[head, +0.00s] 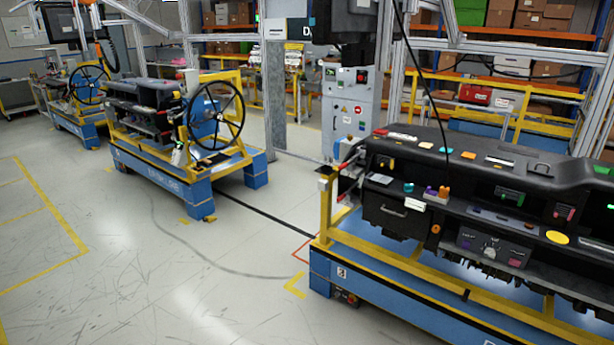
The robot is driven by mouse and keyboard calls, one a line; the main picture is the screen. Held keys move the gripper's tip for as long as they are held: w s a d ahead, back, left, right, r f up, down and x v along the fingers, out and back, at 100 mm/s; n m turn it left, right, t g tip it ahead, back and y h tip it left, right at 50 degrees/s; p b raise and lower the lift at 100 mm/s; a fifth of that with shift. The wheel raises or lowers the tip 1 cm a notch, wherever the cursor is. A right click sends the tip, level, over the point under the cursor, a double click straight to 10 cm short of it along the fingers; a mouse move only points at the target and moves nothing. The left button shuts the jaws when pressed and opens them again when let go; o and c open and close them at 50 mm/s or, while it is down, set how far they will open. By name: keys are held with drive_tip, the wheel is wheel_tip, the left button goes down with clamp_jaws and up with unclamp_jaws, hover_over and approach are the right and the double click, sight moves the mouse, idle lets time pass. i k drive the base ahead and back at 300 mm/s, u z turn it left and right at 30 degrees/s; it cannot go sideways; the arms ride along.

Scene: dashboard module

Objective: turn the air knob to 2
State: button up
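The dashboard module (455,150) is black and rests on a yellow and blue stand at the right. A dark control panel (495,245) with small knobs sits low on its front. I cannot tell which is the air knob or read any setting; the marks are too small. My gripper is not in view.
The stand's blue base (400,300) and yellow rail (440,283) project in front of the dashboard. A second dashboard with a steering wheel (216,115) stands at the left. A grey control cabinet (346,120) is behind. The floor (180,280) at front left is clear.

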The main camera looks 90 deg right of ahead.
sight(489, 252)
drive_tip(key=z, duration=1.2)
drive_tip(key=i, duration=0.1)
drive_tip(key=z, duration=3.25)
drive_tip(key=i, duration=0.25)
drive_tip(key=u, duration=0.05)
